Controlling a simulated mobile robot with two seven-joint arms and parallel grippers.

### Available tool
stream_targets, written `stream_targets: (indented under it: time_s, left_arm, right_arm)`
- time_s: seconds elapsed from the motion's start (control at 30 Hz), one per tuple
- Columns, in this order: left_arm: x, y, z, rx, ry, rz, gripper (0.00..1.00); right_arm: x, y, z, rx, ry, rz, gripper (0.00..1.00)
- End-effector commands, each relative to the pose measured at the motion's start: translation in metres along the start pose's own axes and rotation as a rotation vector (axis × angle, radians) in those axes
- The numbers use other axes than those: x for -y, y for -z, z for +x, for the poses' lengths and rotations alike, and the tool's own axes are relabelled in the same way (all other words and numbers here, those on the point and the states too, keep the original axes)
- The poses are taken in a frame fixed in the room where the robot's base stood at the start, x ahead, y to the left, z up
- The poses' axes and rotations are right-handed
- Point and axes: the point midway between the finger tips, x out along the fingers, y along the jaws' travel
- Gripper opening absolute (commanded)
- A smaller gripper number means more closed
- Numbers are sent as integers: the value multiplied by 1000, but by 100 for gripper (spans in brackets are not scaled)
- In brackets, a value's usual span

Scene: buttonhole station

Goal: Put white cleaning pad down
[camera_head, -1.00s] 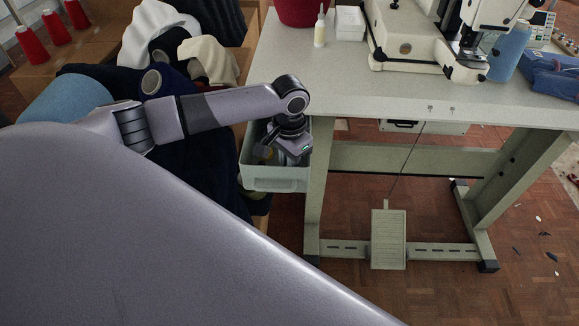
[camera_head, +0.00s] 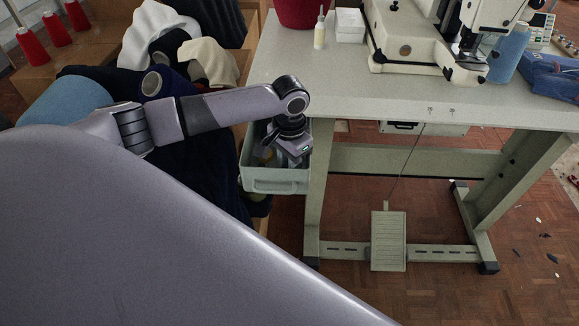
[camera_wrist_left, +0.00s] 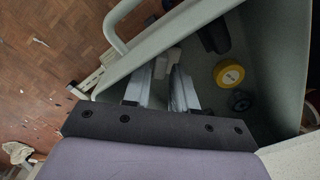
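My left gripper (camera_head: 290,150) hangs over and partly inside the pale grey-green bin (camera_head: 275,186) beside the table; its fingertips are hidden in the head view. In the left wrist view the two metal fingers (camera_wrist_left: 166,72) point into the bin, whose wall also shows (camera_wrist_left: 200,16). A small pale blocky shape (camera_wrist_left: 172,56) shows at the fingertips; I cannot tell whether it is the white cleaning pad or part of the fingers. No other white pad is clear. My right gripper is not in view.
In the bin lie a yellow ring-shaped roll (camera_wrist_left: 229,73), a dark round item (camera_wrist_left: 240,101) and a dark cylinder (camera_wrist_left: 214,37). The sewing table (camera_head: 345,85) stands just right of the bin, with a machine (camera_head: 408,38), a bottle (camera_head: 319,30) and a white box (camera_head: 350,24). Dark cloth lies left.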

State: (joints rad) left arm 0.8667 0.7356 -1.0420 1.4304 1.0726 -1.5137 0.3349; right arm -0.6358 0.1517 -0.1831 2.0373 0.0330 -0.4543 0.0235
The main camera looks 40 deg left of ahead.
Motion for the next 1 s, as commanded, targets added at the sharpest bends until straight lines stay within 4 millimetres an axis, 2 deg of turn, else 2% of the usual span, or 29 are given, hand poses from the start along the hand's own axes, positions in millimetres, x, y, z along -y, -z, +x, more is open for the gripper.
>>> stream_targets:
  time_s: [0.03,0.2,0.43,0.63,1.0]
  left_arm:
    - [0,1,-14,-5,-1,1,26]
    - [0,1,-52,-5,-1,-1,26]
    - [0,1,-92,-3,-1,-1,26]
    - [0,0,-106,-2,-1,-1,26]
    - [0,0,-106,-1,-1,-1,26]
  right_arm:
    - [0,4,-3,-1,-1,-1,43]
    - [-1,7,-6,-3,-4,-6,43]
    - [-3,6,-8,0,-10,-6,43]
    - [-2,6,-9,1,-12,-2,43]
    - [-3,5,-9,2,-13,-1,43]
